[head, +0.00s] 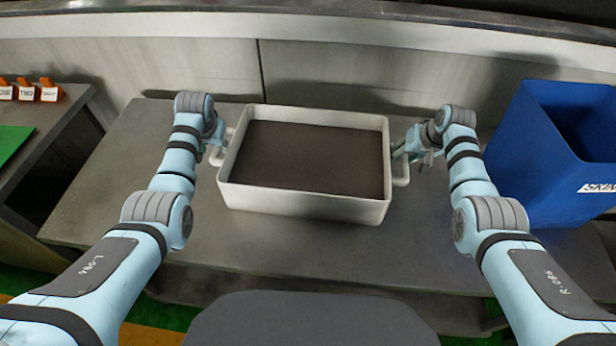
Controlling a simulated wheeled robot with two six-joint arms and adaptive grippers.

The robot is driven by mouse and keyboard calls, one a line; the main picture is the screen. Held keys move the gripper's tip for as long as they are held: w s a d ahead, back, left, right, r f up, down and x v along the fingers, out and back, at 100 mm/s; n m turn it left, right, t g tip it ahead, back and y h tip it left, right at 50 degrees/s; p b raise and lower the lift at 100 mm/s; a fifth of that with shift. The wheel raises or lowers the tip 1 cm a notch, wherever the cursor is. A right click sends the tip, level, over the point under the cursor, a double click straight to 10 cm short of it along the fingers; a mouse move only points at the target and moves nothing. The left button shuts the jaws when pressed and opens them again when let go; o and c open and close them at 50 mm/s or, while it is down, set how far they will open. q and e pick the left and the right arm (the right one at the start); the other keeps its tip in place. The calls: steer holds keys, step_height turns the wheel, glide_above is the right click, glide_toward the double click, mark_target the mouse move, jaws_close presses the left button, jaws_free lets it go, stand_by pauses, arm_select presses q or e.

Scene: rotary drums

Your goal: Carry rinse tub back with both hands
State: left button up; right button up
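The rinse tub (305,204) is a white rectangular tub with dark brown contents, in the middle of the head view. It appears level and sits on or just above the grey table; I cannot tell which. It has a bar handle on each short side. My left gripper (217,146) is at the left handle, and my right gripper (402,152) is at the right handle. The fingers are small and partly hidden by the wrists, so I cannot tell whether either is closed on its handle.
The grey table (330,250) has bare room in front of the tub and on both sides. A blue bin (545,150) marked "SKIN" stands at the right. A side table at the left holds a green sheet (12,145) and orange-and-white labelled markers (27,92). A grey wall (330,80) runs behind.

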steer(key=shift+s+r, duration=0.1)
steer(key=shift+d+r, duration=0.1)
steer(key=shift+r, duration=0.05)
arm_select(q)
steer(key=v, duration=1)
steer(key=shift+s, duration=0.15)
arm_select(e)
steer(key=v, duration=1.1)
steer(key=shift+s+r, duration=0.25)
steer(key=shift+r, duration=0.05)
steer(key=shift+f, duration=0.1)
